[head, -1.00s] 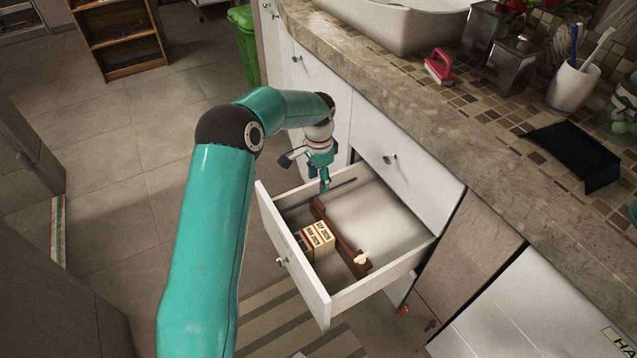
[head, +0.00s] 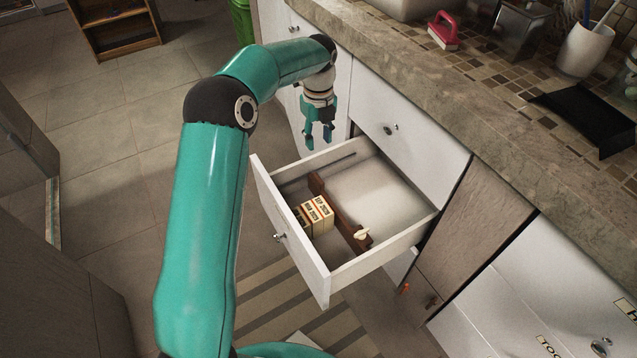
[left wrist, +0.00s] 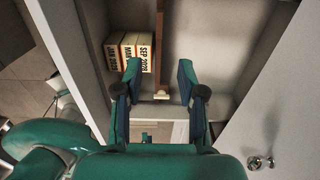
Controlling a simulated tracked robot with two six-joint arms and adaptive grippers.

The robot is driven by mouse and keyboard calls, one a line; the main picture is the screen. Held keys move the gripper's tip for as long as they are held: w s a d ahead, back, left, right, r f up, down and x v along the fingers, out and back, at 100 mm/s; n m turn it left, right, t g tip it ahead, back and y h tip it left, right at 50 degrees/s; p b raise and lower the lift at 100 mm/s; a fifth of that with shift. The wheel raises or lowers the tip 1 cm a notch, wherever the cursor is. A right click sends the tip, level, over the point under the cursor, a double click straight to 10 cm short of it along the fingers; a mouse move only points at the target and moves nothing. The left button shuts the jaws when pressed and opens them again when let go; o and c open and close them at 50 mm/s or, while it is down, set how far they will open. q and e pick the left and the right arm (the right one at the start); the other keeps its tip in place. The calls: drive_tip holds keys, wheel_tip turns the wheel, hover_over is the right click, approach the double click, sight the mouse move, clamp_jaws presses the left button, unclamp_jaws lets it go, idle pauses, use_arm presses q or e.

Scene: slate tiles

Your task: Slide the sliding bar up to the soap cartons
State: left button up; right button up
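The sliding bar (head: 343,222) is a dark brown strip with a pale knob (head: 361,235) near its front end, lying across the open white drawer (head: 398,242). The soap cartons (head: 314,214), cream boxes with printed dates, stand in a row right beside the bar on its left. In the left wrist view the bar (left wrist: 161,32) runs close along the cartons (left wrist: 128,48); any gap is too thin to tell. My left gripper (head: 319,146) is open and empty, above the drawer's far end and clear of the bar. Its fingers (left wrist: 159,66) are spread in the left wrist view. My right gripper is not in view.
The drawer's right compartment is empty. A pink brush (head: 443,30) and a black tray (head: 585,118) rest on the counter.

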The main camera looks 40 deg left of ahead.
sight(318, 178)
use_arm(q)
wheel_tip(318, 178, down, 17)
drive_tip(key=b, duration=0.4)
drive_tip(key=shift+r, duration=0.2)
clamp_jaws()
